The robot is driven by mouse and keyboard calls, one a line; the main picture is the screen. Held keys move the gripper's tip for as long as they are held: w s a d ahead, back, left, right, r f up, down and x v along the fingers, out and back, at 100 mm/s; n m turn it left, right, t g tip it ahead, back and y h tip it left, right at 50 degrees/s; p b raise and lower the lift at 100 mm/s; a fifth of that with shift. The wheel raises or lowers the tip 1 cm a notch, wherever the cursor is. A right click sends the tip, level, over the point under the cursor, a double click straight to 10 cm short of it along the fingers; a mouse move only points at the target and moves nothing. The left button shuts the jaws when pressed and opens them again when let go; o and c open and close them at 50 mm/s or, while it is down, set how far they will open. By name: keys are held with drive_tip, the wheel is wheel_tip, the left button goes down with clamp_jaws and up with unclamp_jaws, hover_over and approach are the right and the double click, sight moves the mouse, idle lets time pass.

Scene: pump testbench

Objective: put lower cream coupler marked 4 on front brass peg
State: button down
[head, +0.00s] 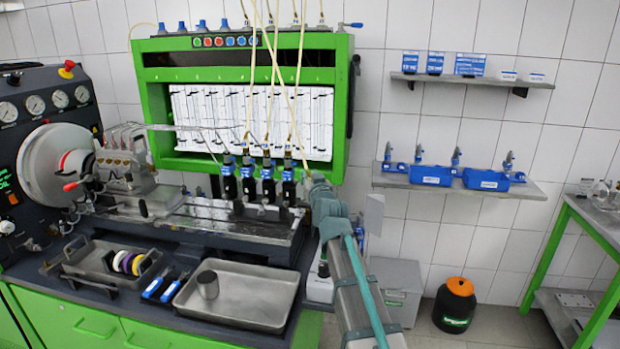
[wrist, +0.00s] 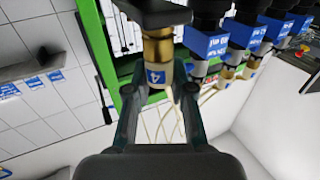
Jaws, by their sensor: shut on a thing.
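My gripper (wrist: 158,92) has its two dark fingers on either side of the cream coupler (wrist: 156,76), whose blue label reads 4, and is shut on it. A brass peg (wrist: 157,46) lies in line with the coupler, between it and a black body (wrist: 150,12) at the top of the wrist view. Coupler and peg look end to end; I cannot tell if they are seated or just touching. In the head view my gripper (head: 318,186) is at the right end of the row of black units (head: 288,186); its fingers and the coupler are not clear there.
Several similar units with blue labels (wrist: 204,44) stand close beside my gripper. Thin cream hoses (head: 272,70) hang from above. The green frame (head: 340,110) is close behind. A metal tray (head: 250,318) with a grey cup (head: 207,284) lies on the bench below.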

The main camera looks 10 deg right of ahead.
drive_tip(key=shift+f, duration=0.15)
drive_tip(key=c, duration=1.3)
unclamp_jaws()
drive_tip(key=shift+s, duration=0.15)
drive_tip(key=shift+s+d+b, duration=0.15)
drive_tip(key=shift+s+b, duration=0.05)
drive_tip(key=shift+s, duration=2.5)
drive_tip(key=shift+s+d+b, duration=0.1)
drive_tip(key=shift+s+b, duration=0.05)
drive_tip(key=shift+s, duration=2.55)
